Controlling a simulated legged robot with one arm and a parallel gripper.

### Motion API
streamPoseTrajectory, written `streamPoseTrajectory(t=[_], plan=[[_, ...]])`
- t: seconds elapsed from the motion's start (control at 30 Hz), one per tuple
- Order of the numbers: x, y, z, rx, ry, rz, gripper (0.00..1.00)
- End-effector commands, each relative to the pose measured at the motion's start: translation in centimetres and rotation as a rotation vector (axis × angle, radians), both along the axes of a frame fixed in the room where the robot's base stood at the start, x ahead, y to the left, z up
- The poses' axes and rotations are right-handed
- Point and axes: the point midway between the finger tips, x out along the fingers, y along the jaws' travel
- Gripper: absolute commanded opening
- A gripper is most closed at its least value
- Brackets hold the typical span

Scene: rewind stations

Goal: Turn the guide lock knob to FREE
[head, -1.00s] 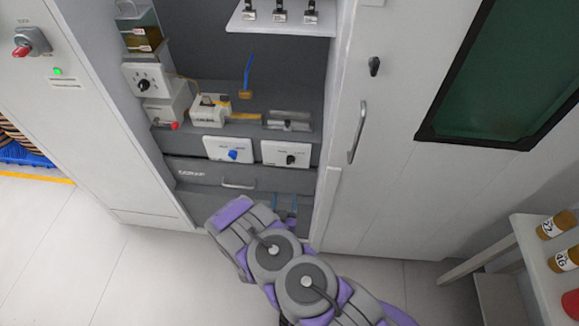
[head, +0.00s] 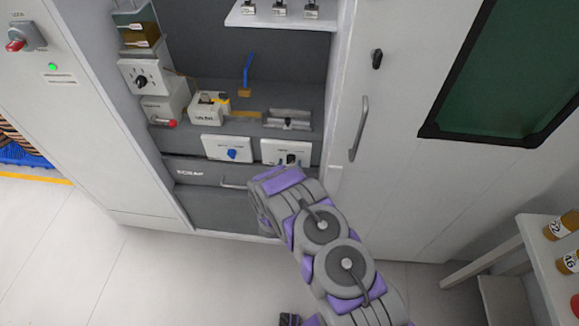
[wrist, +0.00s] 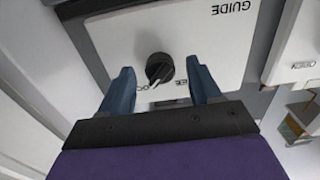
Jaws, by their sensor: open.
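The guide lock knob is a black round knob (wrist: 159,68) on a white panel (wrist: 205,40) marked GUIDE, which appears upside down in the wrist view. A white pointer line on the knob aims down and left, toward partly hidden lettering. In the head view the same panel (head: 272,151) is the right one of two, and its black knob (head: 291,159) shows just above my arm. My gripper (wrist: 161,88) is open and empty. Its two blue fingers stand on either side of the knob in the picture; I cannot tell whether they touch it.
A similar white panel with a blue knob (head: 232,154) is just left. A drawer marked SCRAP (head: 195,173) is below. A cabinet door with a vertical handle (head: 358,128) stands right. A side table (head: 530,240) with jars is at far right.

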Motion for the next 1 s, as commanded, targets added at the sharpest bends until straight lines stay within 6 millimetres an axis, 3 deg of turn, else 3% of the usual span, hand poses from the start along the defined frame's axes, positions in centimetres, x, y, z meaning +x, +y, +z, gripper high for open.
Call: streamPoseTrajectory(t=[0.37,0.9,1.0], plan=[[0.56,-0.01,0.03,0.0,0.0,0.001,0.63],[0.54,0.02,0.03,0.0,-0.001,0.001,0.11],[0.54,0.02,0.04,0.0,-0.001,0.001,0.07]])
